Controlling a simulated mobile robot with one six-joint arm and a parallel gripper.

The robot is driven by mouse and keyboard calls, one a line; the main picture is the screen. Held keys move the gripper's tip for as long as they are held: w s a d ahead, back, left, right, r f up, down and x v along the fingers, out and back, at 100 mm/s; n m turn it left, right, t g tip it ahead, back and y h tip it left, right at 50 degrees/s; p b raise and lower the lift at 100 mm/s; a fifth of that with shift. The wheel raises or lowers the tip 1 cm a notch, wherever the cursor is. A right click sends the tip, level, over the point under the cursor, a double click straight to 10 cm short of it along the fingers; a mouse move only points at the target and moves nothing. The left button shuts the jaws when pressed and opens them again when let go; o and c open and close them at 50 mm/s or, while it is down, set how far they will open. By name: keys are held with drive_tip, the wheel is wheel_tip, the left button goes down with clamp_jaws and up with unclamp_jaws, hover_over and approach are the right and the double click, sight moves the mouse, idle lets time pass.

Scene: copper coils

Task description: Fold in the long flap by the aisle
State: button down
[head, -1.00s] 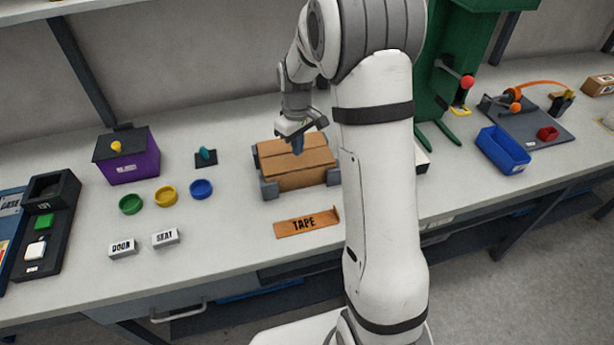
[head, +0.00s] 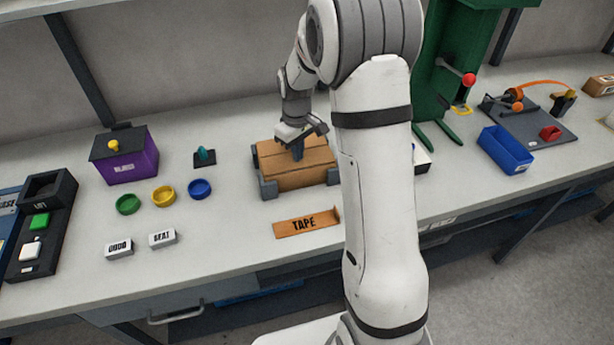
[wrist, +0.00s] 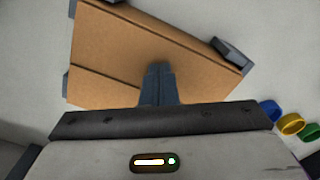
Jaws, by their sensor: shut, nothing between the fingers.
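The brown cardboard box (head: 285,180) sits on the bench between grey corner brackets. Its top panels look nearly flat, with a seam across them; in the wrist view the box top (wrist: 125,50) fills the upper middle and shows the same seam. The long flap by the aisle appears to lie folded in over the top, though my arm hides the right end of the box in the head view. My gripper (head: 298,154) is shut and empty, pointing down at the box top. Its fingertips (wrist: 158,72) are at or just above the cardboard; I cannot tell if they touch.
An orange TAPE holder (head: 307,223) lies in front of the box. Green, yellow and blue (head: 200,188) rings, a purple box (head: 130,165) and two white labelled blocks are to the left. A green press (head: 445,80) and a blue bin (head: 505,150) stand right.

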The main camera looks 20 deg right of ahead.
wheel_tip(320, 180, up, 10)
drive_tip(key=p, duration=0.6)
idle(0.7)
